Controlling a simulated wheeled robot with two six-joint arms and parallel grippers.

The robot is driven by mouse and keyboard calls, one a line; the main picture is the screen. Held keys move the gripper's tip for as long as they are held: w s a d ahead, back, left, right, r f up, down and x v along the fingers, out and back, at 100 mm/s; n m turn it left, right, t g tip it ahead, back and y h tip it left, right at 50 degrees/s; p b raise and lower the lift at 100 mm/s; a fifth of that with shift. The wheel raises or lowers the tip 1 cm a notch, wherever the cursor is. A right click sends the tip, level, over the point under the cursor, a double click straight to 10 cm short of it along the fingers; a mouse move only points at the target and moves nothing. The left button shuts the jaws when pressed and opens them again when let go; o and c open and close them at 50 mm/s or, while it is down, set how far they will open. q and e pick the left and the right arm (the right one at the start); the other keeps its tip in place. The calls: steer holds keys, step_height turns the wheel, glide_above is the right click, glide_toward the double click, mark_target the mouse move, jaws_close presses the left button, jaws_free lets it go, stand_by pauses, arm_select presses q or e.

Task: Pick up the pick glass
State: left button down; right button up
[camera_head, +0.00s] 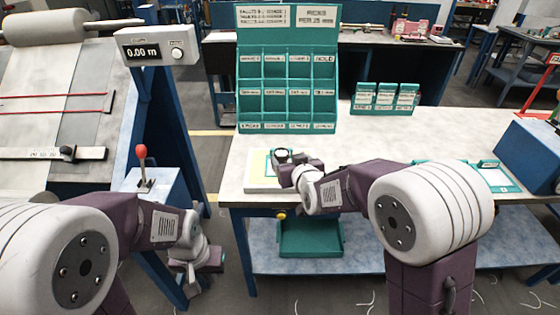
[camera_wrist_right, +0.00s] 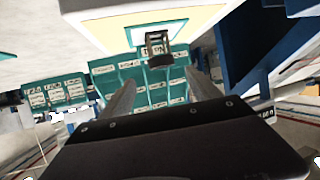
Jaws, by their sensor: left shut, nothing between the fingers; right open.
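The pick glass (camera_head: 281,155) is a small dark folding magnifier on the yellow and white pad at the left front of the pale table. In the right wrist view the pick glass (camera_wrist_right: 158,48) appears beyond the fingertips, roughly centred between them. My right gripper (camera_head: 287,174) is just in front of the pick glass in the head view. Its fingers (camera_wrist_right: 162,88) are apart with nothing between them. My left gripper (camera_head: 192,268) hangs low between the loom frame and the table, shut and empty; its fingertips are hard to make out.
The pad (camera_head: 256,170) lies near the table (camera_head: 350,140) edge. A teal compartment rack (camera_head: 287,85) stands behind it, with small teal card holders (camera_head: 385,98) to the right. A teal bin (camera_head: 310,238) is below the table. The red-knobbed lever (camera_head: 142,153) stands left.

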mark_target(283, 156)
steer(key=x, duration=0.3)
steer(key=shift+w+a+f, duration=0.15)
steer(key=shift+w+a, duration=0.1)
steer(key=shift+a, duration=0.2)
steer(key=shift+w+d+f, duration=0.1)
steer(key=shift+w+f, duration=0.15)
steer(key=shift+w, duration=0.1)
steer(key=p+x, duration=0.1)
steer(key=x, duration=0.3)
steer(key=shift+s+f, duration=0.1)
steer(key=shift+f, duration=0.1)
steer(key=shift+w+f, duration=0.15)
steer(key=shift+w, duration=0.2)
steer(key=shift+s, duration=0.1)
steer(key=c, duration=1.4)
steer(key=shift+c, duration=0.2)
